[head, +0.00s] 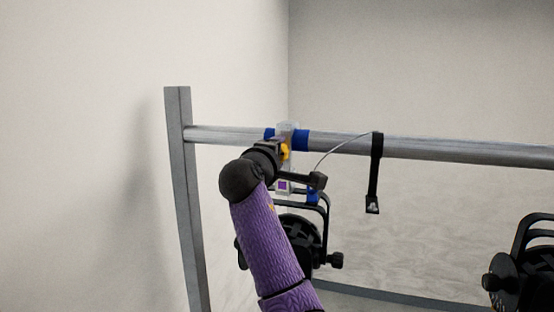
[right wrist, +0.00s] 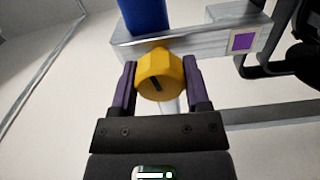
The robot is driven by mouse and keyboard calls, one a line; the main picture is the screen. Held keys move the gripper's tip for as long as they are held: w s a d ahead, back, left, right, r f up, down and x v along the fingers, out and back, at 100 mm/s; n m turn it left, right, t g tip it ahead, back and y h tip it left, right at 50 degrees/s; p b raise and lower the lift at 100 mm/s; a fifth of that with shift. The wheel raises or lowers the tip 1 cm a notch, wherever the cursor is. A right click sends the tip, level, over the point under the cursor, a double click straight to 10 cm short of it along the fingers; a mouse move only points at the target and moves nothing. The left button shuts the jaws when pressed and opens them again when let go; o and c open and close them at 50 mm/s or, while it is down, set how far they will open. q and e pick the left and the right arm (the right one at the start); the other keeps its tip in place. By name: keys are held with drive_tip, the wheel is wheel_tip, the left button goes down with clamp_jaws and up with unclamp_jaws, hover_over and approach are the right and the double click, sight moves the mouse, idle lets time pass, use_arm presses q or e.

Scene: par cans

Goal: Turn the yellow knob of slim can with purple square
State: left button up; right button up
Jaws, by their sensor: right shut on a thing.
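The yellow knob (head: 285,151) sticks out of a grey metal clamp on the rail; it is large in the right wrist view (right wrist: 158,75). The purple square (head: 282,186) is on the lower end of this clamp, and shows at upper right in the wrist view (right wrist: 244,41). The black can (head: 302,232) hangs below, partly hidden by my purple right arm. My right gripper (right wrist: 160,68) has one finger on each side of the knob and is shut on it. My left gripper is in neither view.
The clamp hangs on a horizontal metal rail (head: 450,150) with blue bands (head: 301,140) beside it. A grey post (head: 184,200) stands at left. A black strap (head: 376,172) with a thin cable hangs to the right. Another black can (head: 518,275) is at lower right.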

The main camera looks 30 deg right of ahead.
drive_tip(key=m+b, duration=0.2)
drive_tip(key=m, duration=0.3)
drive_tip(key=shift+f+m, duration=0.1)
drive_tip(key=shift+m, duration=0.2)
drive_tip(key=m+b, duration=0.1)
drive_tip(key=m, duration=0.4)
drive_tip(key=shift+b, duration=0.3)
drive_tip(key=m+b, duration=0.1)
drive_tip(key=m, duration=0.4)
drive_tip(key=shift+m, duration=0.4)
drive_tip(key=m, duration=1.2)
drive_tip(key=shift+m, duration=0.3)
drive_tip(key=m, duration=0.6)
drive_tip(key=shift+m, duration=0.3)
drive_tip(key=m, duration=1.2)
